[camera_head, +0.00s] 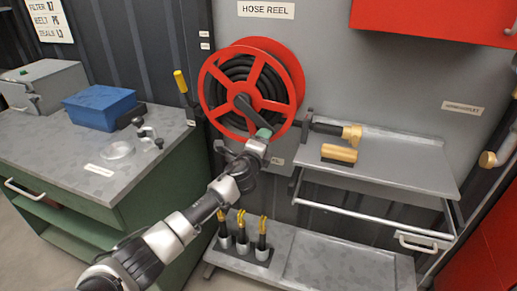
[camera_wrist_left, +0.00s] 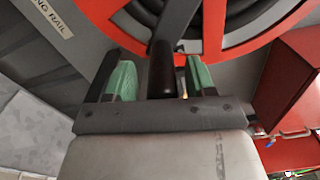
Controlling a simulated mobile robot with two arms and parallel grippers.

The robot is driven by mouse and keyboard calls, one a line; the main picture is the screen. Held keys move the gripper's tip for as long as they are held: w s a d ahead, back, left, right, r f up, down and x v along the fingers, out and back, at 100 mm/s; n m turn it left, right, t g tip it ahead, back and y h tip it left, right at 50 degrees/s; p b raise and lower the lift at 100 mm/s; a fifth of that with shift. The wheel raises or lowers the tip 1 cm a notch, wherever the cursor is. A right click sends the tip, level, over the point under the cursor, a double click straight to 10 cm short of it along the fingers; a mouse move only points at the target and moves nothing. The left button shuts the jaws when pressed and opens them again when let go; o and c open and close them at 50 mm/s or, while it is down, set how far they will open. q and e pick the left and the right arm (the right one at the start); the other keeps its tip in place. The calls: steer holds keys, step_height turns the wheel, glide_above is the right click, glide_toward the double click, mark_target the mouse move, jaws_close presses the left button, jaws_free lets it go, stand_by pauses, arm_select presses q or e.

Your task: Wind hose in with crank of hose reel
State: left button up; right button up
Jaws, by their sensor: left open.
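The hose reel (camera_head: 285,62) is a red spoked wheel on the grey wall, with black hose (camera_head: 236,70) wound inside it. Its dark crank arm (camera_head: 250,112) slants from the hub down to the right. My left gripper (camera_head: 264,134) is at the lower part of the reel, by the crank's outer end. In the left wrist view, the black crank handle (camera_wrist_left: 161,72) stands between the two green-padded fingers of the left gripper (camera_wrist_left: 160,80). The fingers are apart, with a gap beside the handle. The black hose nozzle with a brass tip (camera_head: 351,134) is right of the reel. My right gripper is not in view.
A grey shelf (camera_head: 400,168) with a brush (camera_head: 339,154) is right of the reel. A red cabinet (camera_head: 430,20) hangs above it. At left, a workbench (camera_head: 60,150) carries a blue box (camera_head: 100,106) and a clear dish (camera_head: 117,150). Yellow-topped tools (camera_head: 242,238) stand on the low shelf.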

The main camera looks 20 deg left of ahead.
arm_select(q)
steer(key=s, duration=1)
steer(key=shift+s+a, duration=0.3)
steer(key=shift+a, duration=0.15)
steer(key=shift+f, duration=0.15)
steer(key=s+a+f+n+g+y, duration=0.1)
steer(key=s+a+f+n+g, duration=0.3)
steer(key=f, duration=0.8)
steer(key=s+f+n+g, duration=0.2)
steer(key=s+f, duration=0.3)
steer(key=f, duration=0.7)
steer(key=s+a+f+n+g+y, duration=0.1)
steer(key=s+a+f+n+g, duration=0.3)
steer(key=f, duration=0.9)
steer(key=s+d+f+n+g, duration=0.1)
steer(key=s+f+n+g, duration=0.1)
steer(key=s+f, duration=0.7)
steer(key=s+d+f+n+g, duration=0.1)
steer(key=s+f+n, duration=0.35)
steer(key=s, duration=0.85)
steer(key=s+f+n+g, duration=0.1)
steer(key=s+f+g, duration=0.1)
steer(key=s, duration=0.8)
steer(key=s+d+f+n+g, duration=0.1)
steer(key=s+f, duration=0.3)
steer(key=s, duration=0.6)
steer(key=shift+s+d+f+g+h, duration=0.2)
steer(key=shift+s+g+h, duration=0.1)
steer(key=shift+g+h, duration=0.15)
steer(key=shift+n, duration=0.25)
